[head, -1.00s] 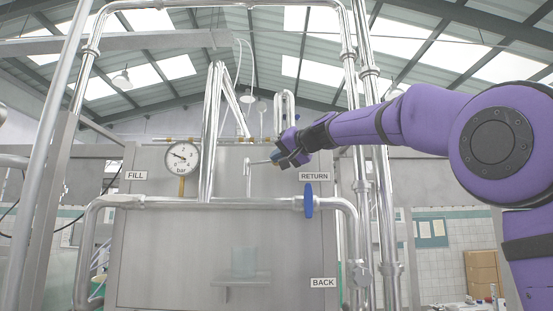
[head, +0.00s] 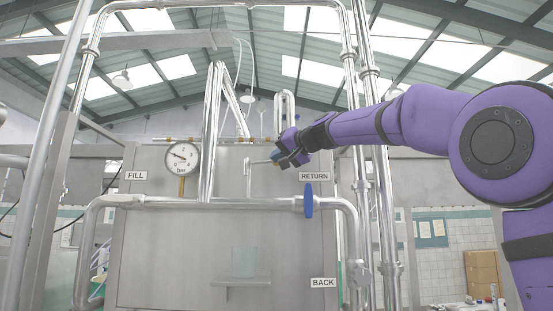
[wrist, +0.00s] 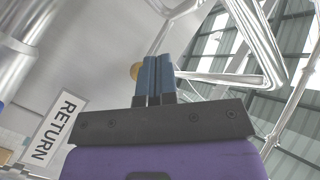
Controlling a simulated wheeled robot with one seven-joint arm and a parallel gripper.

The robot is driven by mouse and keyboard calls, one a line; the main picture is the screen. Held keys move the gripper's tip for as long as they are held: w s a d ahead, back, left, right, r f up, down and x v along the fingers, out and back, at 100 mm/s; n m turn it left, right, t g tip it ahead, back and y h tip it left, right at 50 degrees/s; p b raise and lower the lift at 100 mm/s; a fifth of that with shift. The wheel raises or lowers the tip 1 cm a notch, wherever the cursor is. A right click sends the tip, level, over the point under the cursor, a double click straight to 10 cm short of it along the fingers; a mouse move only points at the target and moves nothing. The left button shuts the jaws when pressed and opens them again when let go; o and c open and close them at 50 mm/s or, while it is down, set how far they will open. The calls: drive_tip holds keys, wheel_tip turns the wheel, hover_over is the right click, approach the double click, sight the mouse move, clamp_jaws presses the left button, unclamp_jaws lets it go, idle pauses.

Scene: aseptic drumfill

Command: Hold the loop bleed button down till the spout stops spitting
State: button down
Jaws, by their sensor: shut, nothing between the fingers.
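My gripper (head: 284,158) is at the end of my purple arm, in front of the steel panel and just up and left of the RETURN label (head: 314,177). In the wrist view its two blue-grey fingers (wrist: 153,78) are together, with nothing between them. A round brass-coloured piece (wrist: 135,71) shows partly behind the left finger; I cannot tell whether it is the bleed button or whether the fingertips touch it. A thin bent pipe (head: 248,176) comes down left of the gripper; I cannot tell whether it is the spout. No liquid is clearly visible.
A pressure gauge (head: 180,156) stands near the FILL label (head: 136,175). A blue valve handle (head: 309,200) sits on the horizontal pipe below the gripper. A small shelf (head: 240,282) bears a faint translucent vessel (head: 244,262). Steel pipes rise on both sides.

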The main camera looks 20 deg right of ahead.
idle(0.5)
drive_tip(key=shift+w+d, duration=0.15)
drive_tip(key=shift+w, duration=0.25)
drive_tip(key=shift+w+d, duration=0.15)
drive_tip(key=shift+w, duration=0.35)
idle(0.9)
idle(4.4)
drive_tip(key=shift+s+a, duration=0.3)
drive_tip(key=shift+s, duration=0.6)
drive_tip(key=shift+s+a, duration=0.25)
drive_tip(key=shift+s, duration=0.55)
drive_tip(key=shift+s+a, duration=0.25)
drive_tip(key=shift+s, duration=0.55)
drive_tip(key=shift+s+a, duration=0.25)
drive_tip(key=shift+s, duration=0.55)
